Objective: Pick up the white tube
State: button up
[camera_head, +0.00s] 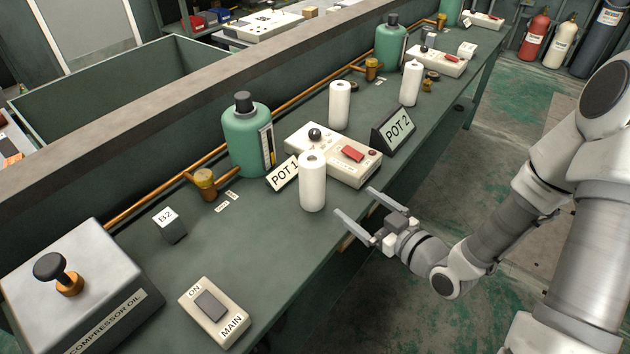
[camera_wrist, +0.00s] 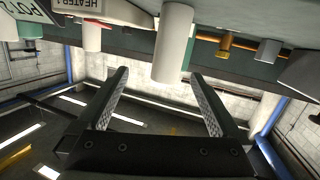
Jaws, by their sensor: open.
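A white tube (camera_head: 312,185) stands upright on the green bench, in front of the POT 1 sign (camera_head: 283,174). Two similar white tubes stand farther back, one in the middle (camera_head: 340,106) and one behind the POT 2 sign (camera_head: 411,84). My gripper (camera_head: 354,201) is open and empty at the bench's front edge, its fingers pointing toward the nearest tube and apart from it. In the wrist view, which looks upside down, a white tube (camera_wrist: 173,45) sits just beyond and between my open fingertips (camera_wrist: 160,76).
A cream control box (camera_head: 334,154) with a red switch lies right behind the nearest tube. A green cylinder (camera_head: 248,138) stands at left behind it. A MAIN switch (camera_head: 214,313) and compressor oil box (camera_head: 75,285) are nearer. The bench left of the tube is mostly clear.

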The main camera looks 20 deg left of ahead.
aim_at(321, 179)
jog(key=shift+m+t+y, duration=0.4)
jog(key=shift+y, duration=0.4)
jog(key=b+x, duration=0.3)
jog(key=x, duration=0.1)
jog(key=s+b+x, duration=0.1)
jog(key=b+x, duration=0.3)
jog(key=a+b+x, duration=0.1)
jog(key=b+x, duration=0.2)
jog(key=x, duration=0.1)
jog(key=shift+s+r, duration=0.15)
jog(key=b+x, duration=0.1)
jog(key=x, duration=0.3)
jog(key=shift+a, duration=0.15)
jog(key=shift+w+a, duration=0.35)
jog(key=shift+a, duration=0.1)
jog(key=c, duration=1.3)
jog(key=shift+c, duration=0.6)
jog(key=shift+r, duration=0.1)
